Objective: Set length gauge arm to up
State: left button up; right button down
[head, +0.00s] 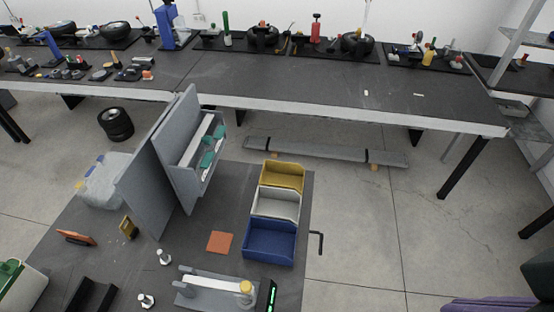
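A grey fixture (190,296) stands at the bottom of the head view, near the front of the dark worktable. A pale bar (212,284) lies along it, roughly level, with a yellow-topped knob (245,288) at its right end. This looks like the length gauge and its arm, but I cannot be sure from this view. A dark upright device with green marks (271,297) stands just right of it, partly cut off by the frame. Neither of my grippers is in view.
Yellow (284,175), white and blue (268,242) bins stand in a row behind the fixture. An orange square (220,241) lies left of them. Grey upright panels (148,190) rise at the left.

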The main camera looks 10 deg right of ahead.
aim_at(245, 289)
jog(key=k+l+u, duration=0.1)
jog(key=l+u, duration=0.2)
jog(key=k+l+u, duration=0.25)
jog(key=l, duration=0.25)
jog(key=k+l+u, duration=0.1)
jog(key=l+u, duration=0.2)
jog(key=l, duration=0.05)
